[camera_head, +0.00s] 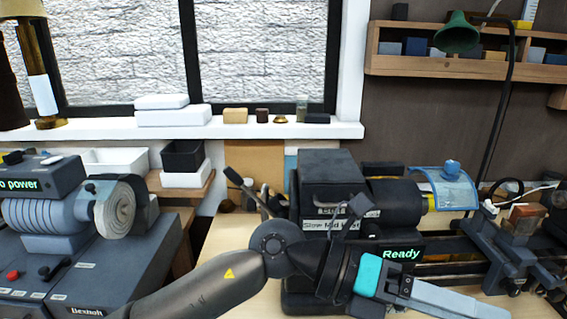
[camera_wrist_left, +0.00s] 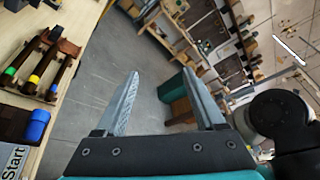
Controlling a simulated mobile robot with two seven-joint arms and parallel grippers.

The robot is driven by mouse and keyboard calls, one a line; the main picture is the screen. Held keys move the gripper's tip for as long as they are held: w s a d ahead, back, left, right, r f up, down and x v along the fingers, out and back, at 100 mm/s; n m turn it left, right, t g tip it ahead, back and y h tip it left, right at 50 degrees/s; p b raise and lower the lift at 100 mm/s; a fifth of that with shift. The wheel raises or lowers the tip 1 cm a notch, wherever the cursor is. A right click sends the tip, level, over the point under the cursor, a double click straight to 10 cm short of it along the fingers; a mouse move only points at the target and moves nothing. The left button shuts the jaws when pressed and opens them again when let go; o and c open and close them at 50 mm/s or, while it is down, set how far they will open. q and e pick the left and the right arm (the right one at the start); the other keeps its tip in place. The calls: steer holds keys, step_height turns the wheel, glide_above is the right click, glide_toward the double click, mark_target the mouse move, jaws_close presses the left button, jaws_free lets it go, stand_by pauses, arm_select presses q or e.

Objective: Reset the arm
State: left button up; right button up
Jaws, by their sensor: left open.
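My left arm (camera_head: 210,285) comes in from the bottom left and reaches across in front of the lathe. My left gripper (camera_head: 480,306), with a teal band at its base, points to the lower right of the head view. My right gripper is in neither view.
A dark lathe (camera_head: 333,173) with a "Ready" display stands behind my left gripper. A buffing machine (camera_head: 65,215) is at the left. A green lamp shade (camera_head: 457,36) hangs at the upper right. The left wrist view shows a tool rack (camera_wrist_left: 40,65) and open floor.

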arm_select(q)
steer(key=w+a+r+n+t+h, duration=0.3)
steer(key=w+r+n+t+h, duration=0.25)
steer(key=r+n+h, duration=0.3)
steer(key=w+a+n+t+y, duration=0.65)
steer(key=a+n+t, duration=0.25)
steer(key=n+t, duration=0.75)
steer(key=w+a+f+n+y, duration=0.2)
steer(key=a+f+n+y, duration=0.6)
steer(key=f, duration=0.1)
steer(key=w+a+f+n+y, duration=0.2)
steer(key=a+f+n+y, duration=0.6)
steer(key=f, duration=0.2)
steer(key=s+a+f+n+g+y, duration=0.15)
steer(key=s+a+f+g, duration=0.25)
steer(key=s+f+g, duration=0.6)
steer(key=s+a+f+n+g, duration=0.25)
steer(key=s+f, duration=0.55)
steer(key=s, duration=0.6)
step_height(320, 180, down, 27)
steer(key=s+g+b, duration=0.1)
steer(key=g+b, duration=0.1)
steer(key=b, duration=0.2)
steer(key=s+a+f+g+b, duration=0.1)
steer(key=s+a+f+b, duration=0.2)
steer(key=s+f, duration=1.2)
step_height(320, 180, down, 2)
steer(key=shift+s+m+b, duration=0.15)
steer(key=shift+m+b, duration=0.15)
steer(key=shift+b, duration=0.1)
